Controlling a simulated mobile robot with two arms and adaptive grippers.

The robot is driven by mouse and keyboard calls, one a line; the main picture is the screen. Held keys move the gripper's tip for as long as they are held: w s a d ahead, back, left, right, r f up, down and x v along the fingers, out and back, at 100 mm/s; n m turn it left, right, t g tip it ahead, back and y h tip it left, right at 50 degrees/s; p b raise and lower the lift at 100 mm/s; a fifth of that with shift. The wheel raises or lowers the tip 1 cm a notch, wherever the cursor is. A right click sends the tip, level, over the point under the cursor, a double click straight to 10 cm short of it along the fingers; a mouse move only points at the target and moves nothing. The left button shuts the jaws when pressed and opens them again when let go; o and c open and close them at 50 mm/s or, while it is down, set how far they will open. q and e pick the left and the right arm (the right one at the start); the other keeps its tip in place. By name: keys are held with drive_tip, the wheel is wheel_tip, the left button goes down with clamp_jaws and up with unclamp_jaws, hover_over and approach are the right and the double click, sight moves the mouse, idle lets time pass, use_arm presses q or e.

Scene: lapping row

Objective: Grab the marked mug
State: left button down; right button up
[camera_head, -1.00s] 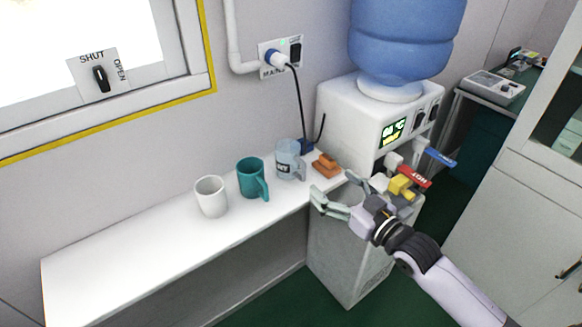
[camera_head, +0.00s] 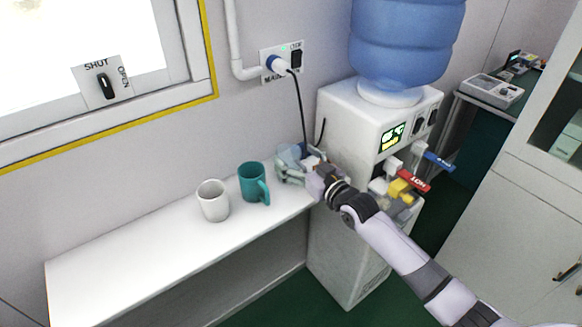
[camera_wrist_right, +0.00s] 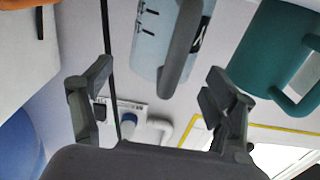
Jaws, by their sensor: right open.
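The marked mug is pale blue-grey with a dark mark; in the head view its upper part (camera_head: 290,153) shows behind my right gripper (camera_head: 288,173), which hides most of it. In the right wrist view the mug (camera_wrist_right: 150,45) lies ahead between the two spread fingers of the right gripper (camera_wrist_right: 160,82), its grey handle facing the camera. The right gripper is open, and I cannot tell whether a finger touches the mug. My left gripper is not in view.
A teal mug (camera_head: 253,183) stands close to the left of the marked mug, and a white mug (camera_head: 212,201) further left. The white shelf (camera_head: 130,255) is clear at left. A water dispenser (camera_head: 350,125) stands at right; a black cord (camera_head: 301,110) hangs behind.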

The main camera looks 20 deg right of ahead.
drive_tip(key=x, duration=0.2)
drive_tip(key=shift+w+a+f, duration=0.1)
drive_tip(key=shift+w, duration=0.2)
drive_tip(key=shift+s, duration=0.1)
drive_tip(key=shift+c, duration=0.5)
drive_tip(key=c, duration=1.4)
